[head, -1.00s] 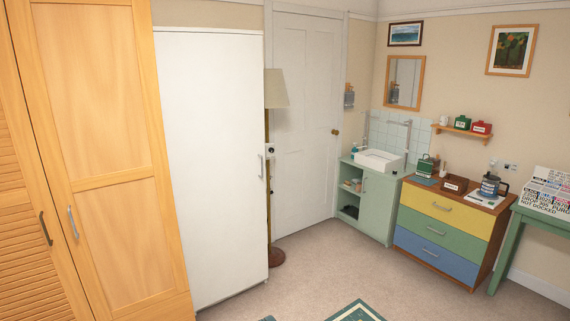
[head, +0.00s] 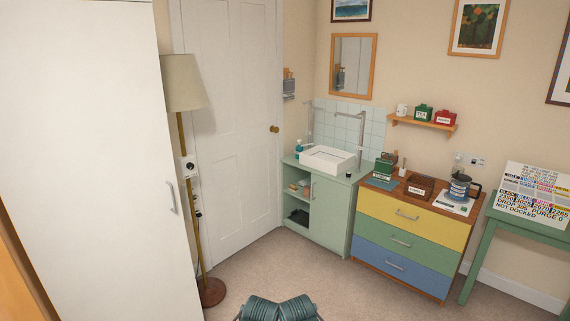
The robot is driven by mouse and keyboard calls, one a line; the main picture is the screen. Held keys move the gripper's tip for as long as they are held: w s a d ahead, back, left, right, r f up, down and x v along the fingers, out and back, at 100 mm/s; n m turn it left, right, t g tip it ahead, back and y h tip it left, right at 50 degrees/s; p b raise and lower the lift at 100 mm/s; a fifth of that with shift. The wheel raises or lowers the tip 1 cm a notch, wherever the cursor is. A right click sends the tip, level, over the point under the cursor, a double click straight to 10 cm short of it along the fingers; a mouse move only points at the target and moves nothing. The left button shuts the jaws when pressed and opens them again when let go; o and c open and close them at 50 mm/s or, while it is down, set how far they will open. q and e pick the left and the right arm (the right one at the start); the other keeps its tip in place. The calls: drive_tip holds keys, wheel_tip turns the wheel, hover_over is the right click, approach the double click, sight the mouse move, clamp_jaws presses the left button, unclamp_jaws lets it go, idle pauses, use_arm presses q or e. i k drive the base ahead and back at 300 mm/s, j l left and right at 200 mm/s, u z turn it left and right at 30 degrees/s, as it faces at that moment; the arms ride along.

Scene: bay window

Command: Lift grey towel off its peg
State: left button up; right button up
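A small grey item, which looks like the grey towel (head: 289,86), hangs on the wall strip between the white door and the mirror. It is small in the head view, and its peg is too small to make out clearly. A grey shape also shows reflected in the mirror (head: 353,66). Neither of my grippers can be made out in the head view, and nothing touches the towel.
A floor lamp (head: 183,90) stands left of the white door (head: 232,120). A green washstand (head: 325,210) with a white basin (head: 328,159) stands below and right of the towel. A drawer chest (head: 408,238) is further right. Carpet (head: 340,275) before them is clear.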

sight(287, 84)
drive_tip(key=i, duration=2.5)
drive_tip(key=i+z, duration=0.15)
drive_tip(key=i, duration=0.45)
drive_tip(key=i+j+z, duration=0.2)
drive_tip(key=i, duration=0.35)
drive_tip(key=i+j+z, duration=0.15)
drive_tip(key=i, duration=0.4)
drive_tip(key=i+j+z, duration=0.4)
drive_tip(key=i, duration=0.15)
drive_tip(key=i+j+z, duration=0.4)
drive_tip(key=i+j, duration=0.1)
